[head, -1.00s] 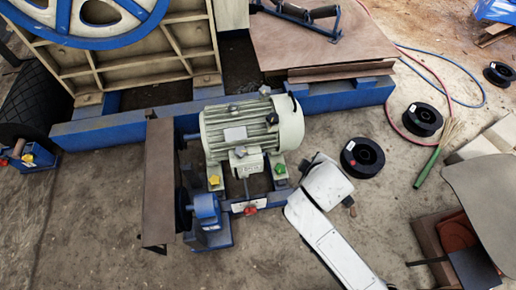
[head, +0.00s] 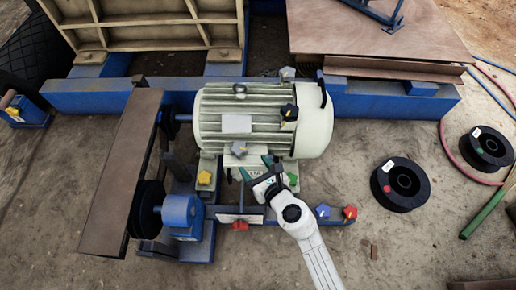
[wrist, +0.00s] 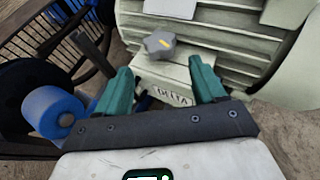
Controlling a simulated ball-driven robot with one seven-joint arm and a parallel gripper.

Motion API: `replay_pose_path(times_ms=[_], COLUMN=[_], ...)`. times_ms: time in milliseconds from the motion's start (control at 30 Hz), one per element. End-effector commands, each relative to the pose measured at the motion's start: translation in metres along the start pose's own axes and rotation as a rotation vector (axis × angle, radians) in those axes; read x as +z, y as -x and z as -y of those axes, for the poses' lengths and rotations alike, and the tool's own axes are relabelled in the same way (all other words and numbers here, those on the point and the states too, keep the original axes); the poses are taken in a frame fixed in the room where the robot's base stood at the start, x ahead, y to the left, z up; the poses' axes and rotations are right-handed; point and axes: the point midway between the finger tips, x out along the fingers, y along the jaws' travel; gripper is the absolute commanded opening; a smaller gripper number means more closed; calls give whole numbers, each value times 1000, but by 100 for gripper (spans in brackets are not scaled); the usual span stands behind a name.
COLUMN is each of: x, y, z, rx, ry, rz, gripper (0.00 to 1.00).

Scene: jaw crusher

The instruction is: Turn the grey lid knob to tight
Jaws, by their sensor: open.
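The grey lid knob (head: 238,148) is a small star-shaped knob on the front terminal box of the pale green motor (head: 215,110). In the wrist view the knob (wrist: 160,45) bears a yellow mark and sits above a small lettered plate (wrist: 172,97). My gripper (head: 256,170) is open in front of the box, just below and right of the knob. In the wrist view the green fingers of my gripper (wrist: 160,78) stand wide apart. The knob lies beyond their tips, between them in the picture, and nothing is held.
Yellow (head: 204,177), green (head: 292,179), blue (head: 323,211) and red (head: 350,212) knobs surround the motor's lower side. A dark knob (head: 289,112) and another grey knob (head: 287,73) are higher up.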

Motion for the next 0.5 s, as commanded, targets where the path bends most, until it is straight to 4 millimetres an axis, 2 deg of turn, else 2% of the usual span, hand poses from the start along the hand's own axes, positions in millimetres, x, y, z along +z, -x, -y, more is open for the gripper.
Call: replay_pose_path(times_ms=[167,500], x=[-3,-4], y=[-16,-77], z=[-3,-2], rx=[10,8], ry=[14,11], rz=[-4,-2], gripper=[69,69])
